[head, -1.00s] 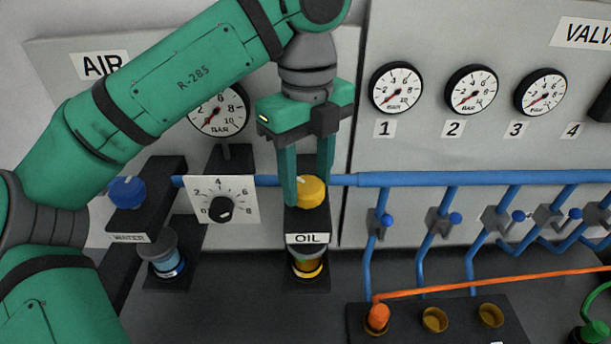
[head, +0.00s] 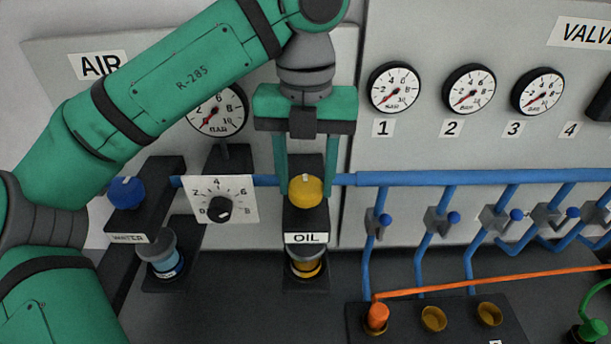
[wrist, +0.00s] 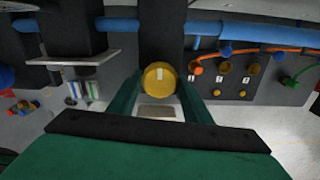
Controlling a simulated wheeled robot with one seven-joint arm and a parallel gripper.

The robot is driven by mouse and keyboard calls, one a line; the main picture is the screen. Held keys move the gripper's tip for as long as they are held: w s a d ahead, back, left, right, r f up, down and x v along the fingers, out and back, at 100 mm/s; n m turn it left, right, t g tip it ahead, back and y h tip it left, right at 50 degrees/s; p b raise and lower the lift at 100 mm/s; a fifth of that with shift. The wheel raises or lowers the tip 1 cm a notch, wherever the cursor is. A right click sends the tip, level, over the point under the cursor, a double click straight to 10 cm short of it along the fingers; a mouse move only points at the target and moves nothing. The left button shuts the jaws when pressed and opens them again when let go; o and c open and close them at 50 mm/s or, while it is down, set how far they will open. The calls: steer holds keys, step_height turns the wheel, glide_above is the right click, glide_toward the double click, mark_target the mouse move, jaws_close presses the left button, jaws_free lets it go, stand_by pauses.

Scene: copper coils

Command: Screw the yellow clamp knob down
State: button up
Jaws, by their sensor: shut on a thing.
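The yellow clamp knob (head: 306,190) sits on top of the black block labelled OIL, with a small pale mark on its top. It also shows in the wrist view (wrist: 158,79), between the two fingers. My gripper (head: 306,186) comes down from above with one green finger on each side of the knob, shut on it. In the wrist view the fingers (wrist: 158,86) reach the knob's left and right sides. Under the OIL label (head: 307,238) is a glass bowl (head: 306,264) with amber contents.
A blue pipe (head: 450,179) runs right from the OIL block. A white dial plate (head: 222,200) and a blue knob (head: 127,192) on the WATER block stand close on the left. Gauges (head: 395,88) hang on the panel behind. An orange hose (head: 480,283) crosses at lower right.

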mark_target(305, 184)
steer(key=shift+m, duration=0.4)
steer(key=o, duration=1.1)
steer(key=shift+c, duration=0.2)
steer(key=shift+w, duration=0.1)
step_height(305, 184, up, 11)
steer(key=shift+w+a+f, duration=0.1)
steer(key=shift+w+f, duration=0.05)
